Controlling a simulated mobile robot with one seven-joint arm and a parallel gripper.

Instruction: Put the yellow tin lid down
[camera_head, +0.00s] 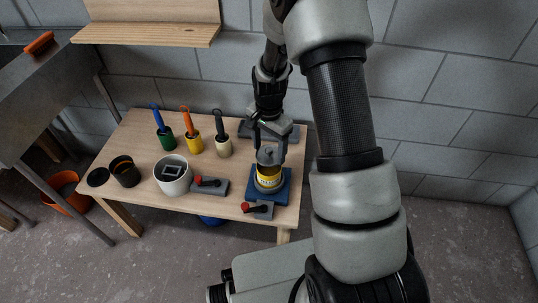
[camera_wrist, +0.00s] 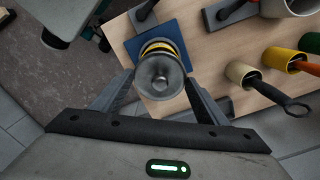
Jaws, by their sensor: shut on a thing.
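The yellow tin (camera_head: 269,182) stands on a blue square pad (camera_head: 285,192) near the right end of the wooden table. It also shows behind the lid in the wrist view (camera_wrist: 157,46). My gripper (camera_head: 268,151) is shut on the lid, over the tin. In the wrist view a finger of my gripper (camera_wrist: 160,82) stands on each side of the lid. I cannot tell whether the lid touches the rim; the lid hides much of the tin in the wrist view.
Red-handled clamps (camera_head: 258,209) lie close in front and left of the pad. A pale pot (camera_head: 173,178), an open dark tin (camera_head: 125,174) and a black disc (camera_head: 98,177) stand further left. Green, yellow and cream cups (camera_head: 223,149) with brushes stand behind. A shelf (camera_head: 150,35) overhangs the back.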

